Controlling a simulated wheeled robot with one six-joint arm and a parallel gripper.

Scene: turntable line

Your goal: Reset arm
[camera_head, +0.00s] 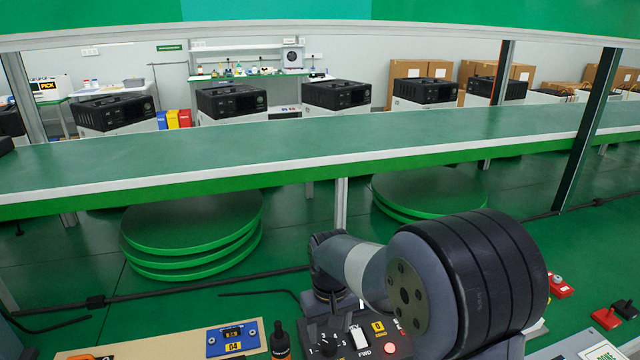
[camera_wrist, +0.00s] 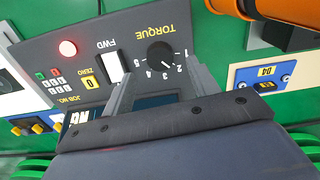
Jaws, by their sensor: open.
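My gripper (camera_wrist: 160,76) shows in the wrist view with its two grey fingers apart and nothing seen between them except the panel surface beyond. It points at a dark control panel (camera_wrist: 45,52), over its torque dial (camera_wrist: 160,55) and white FWD switch (camera_wrist: 113,68). I cannot tell whether the fingertips touch the panel. A red lamp (camera_wrist: 67,48) on the panel looks lit. In the head view, the panel (camera_head: 318,334) is at the bottom centre, partly hidden by my arm, and my gripper is not visible there.
Red-and-black pieces (camera_head: 606,318) lie at the right. A long green bench (camera_head: 300,150) crosses behind my arm, with green round platforms (camera_head: 190,230) below.

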